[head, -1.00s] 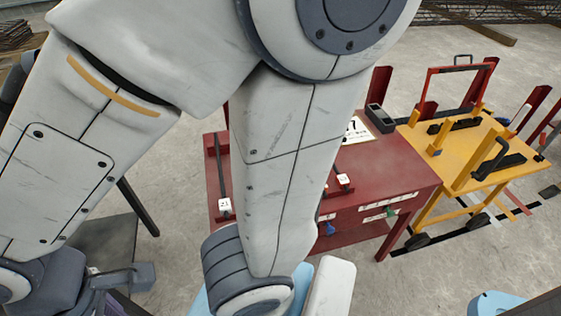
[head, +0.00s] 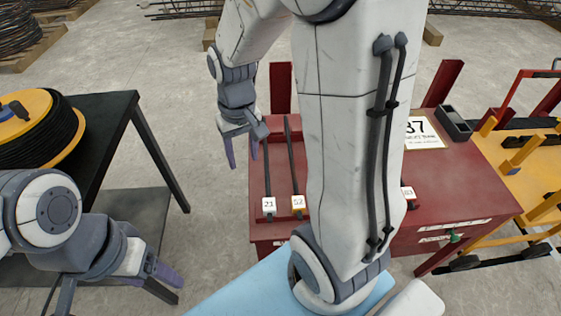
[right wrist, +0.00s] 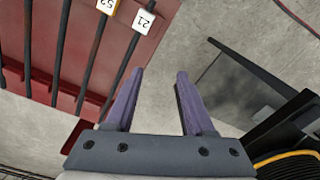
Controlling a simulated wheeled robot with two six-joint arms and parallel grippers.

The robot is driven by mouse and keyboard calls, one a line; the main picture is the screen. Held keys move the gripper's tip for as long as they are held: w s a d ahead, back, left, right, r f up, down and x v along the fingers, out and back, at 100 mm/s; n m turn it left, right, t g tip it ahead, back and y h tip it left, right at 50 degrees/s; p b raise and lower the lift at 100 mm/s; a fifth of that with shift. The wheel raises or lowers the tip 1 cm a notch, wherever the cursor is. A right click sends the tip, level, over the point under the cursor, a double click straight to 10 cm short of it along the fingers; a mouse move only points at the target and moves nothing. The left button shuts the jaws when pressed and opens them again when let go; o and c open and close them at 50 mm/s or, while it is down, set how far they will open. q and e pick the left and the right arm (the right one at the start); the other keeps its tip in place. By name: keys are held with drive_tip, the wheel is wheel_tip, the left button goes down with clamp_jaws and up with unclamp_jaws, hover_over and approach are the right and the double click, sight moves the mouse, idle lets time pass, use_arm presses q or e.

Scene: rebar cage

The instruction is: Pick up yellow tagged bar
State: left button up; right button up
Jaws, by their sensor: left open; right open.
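The yellow tagged bar (head: 291,160) is a thin dark bar lying on the red bench (head: 450,185), with a yellow-edged tag marked 52 (head: 298,206) at its near end. It also shows in the right wrist view (right wrist: 92,50). A similar bar with a white tag marked 21 (head: 269,206) lies just left of it. My right gripper (head: 243,161) is open and empty at the bench's left edge, left of both bars. In the right wrist view its fingers (right wrist: 159,74) have only floor between them. My left gripper (head: 168,280) is open and empty at the lower left.
A black table (head: 110,120) with a yellow and black cable reel (head: 45,130) stands left. A black tray (head: 454,123) and a number 87 sign (head: 424,132) are on the bench. A yellow cart (head: 510,160) stands right. My right arm hides part of the bench.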

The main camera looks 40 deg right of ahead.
drive_tip(key=d+f+m+b, duration=0.1)
drive_tip(key=d+f+m, duration=0.15)
drive_tip(key=d, duration=0.45)
drive_tip(key=d+f+m+b, duration=0.15)
drive_tip(key=d+f, duration=0.25)
drive_tip(key=d, duration=0.4)
drive_tip(key=m, duration=0.1)
hover_over(293, 171)
wheel_tip(293, 171, down, 4)
drive_tip(key=shift+f, duration=0.25)
drive_tip(key=shift+s+f, duration=0.2)
drive_tip(key=shift+f, duration=2.9)
clamp_jaws()
drive_tip(key=shift+w+r, duration=0.1)
